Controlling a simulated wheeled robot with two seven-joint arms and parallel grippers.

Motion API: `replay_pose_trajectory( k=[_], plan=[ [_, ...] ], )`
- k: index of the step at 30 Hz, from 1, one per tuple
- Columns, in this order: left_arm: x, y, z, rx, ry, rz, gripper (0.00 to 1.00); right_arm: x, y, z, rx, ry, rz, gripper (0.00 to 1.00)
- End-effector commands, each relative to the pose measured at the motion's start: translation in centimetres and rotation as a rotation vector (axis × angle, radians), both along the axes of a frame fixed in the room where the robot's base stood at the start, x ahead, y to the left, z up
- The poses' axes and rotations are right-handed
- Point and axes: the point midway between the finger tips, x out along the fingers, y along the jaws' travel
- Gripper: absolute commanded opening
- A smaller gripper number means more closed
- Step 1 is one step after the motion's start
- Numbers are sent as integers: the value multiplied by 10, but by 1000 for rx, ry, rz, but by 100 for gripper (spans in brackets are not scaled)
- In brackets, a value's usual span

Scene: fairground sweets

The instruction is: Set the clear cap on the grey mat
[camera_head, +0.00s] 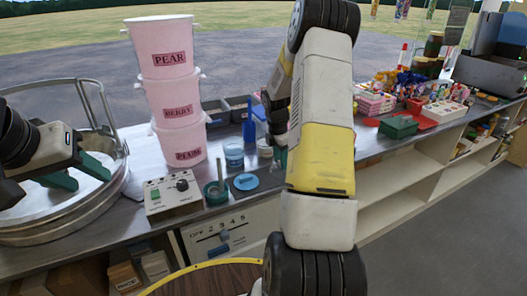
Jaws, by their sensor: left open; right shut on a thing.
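My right gripper (280,152) points down behind my own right forearm, at the back of the counter. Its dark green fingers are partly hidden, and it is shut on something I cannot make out. I cannot clearly identify the clear cap; it may be hidden behind the arm. A clear blue-tinted tub (234,154) stands left of the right gripper. I cannot pick out a grey mat for certain; a small dark round pad with a light blue disc (246,182) lies in front of the tub. My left gripper (82,173) is open and empty over the round metal pan.
Stacked pink buckets (178,122) stand behind a control box (172,193). A green ring holder (216,194) with an upright handle sits beside it. The metal pan (108,160) fills the left. A green box (398,126) and sweets crowd the right counter.

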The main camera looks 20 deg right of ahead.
Motion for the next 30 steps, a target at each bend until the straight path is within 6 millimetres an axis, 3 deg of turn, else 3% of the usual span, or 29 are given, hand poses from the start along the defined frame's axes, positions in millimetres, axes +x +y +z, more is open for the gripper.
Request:
replay_pose_trajectory(
  k=[7, 8, 11, 23, 30],
  plan=[
    [0, 0, 0, 0, 0, 0, 45, 0, 0, -3, 0, 0, 0, 0],
    [0, 0, 0, 0, 0, 0, 45, 0, 0, -3, 0, 0, 0, 36],
    [0, 0, 0, 0, 0, 0, 45, 0, 0, -2, 0, 0, 0, 54],
    [0, 0, 0, 0, 0, 0, 45, 1, 0, 4, 0, -3, -1, 54],
    [0, 0, 0, 0, 0, 0, 45, 1, 5, 48, -2, -6, 0, 54]
  ],
)
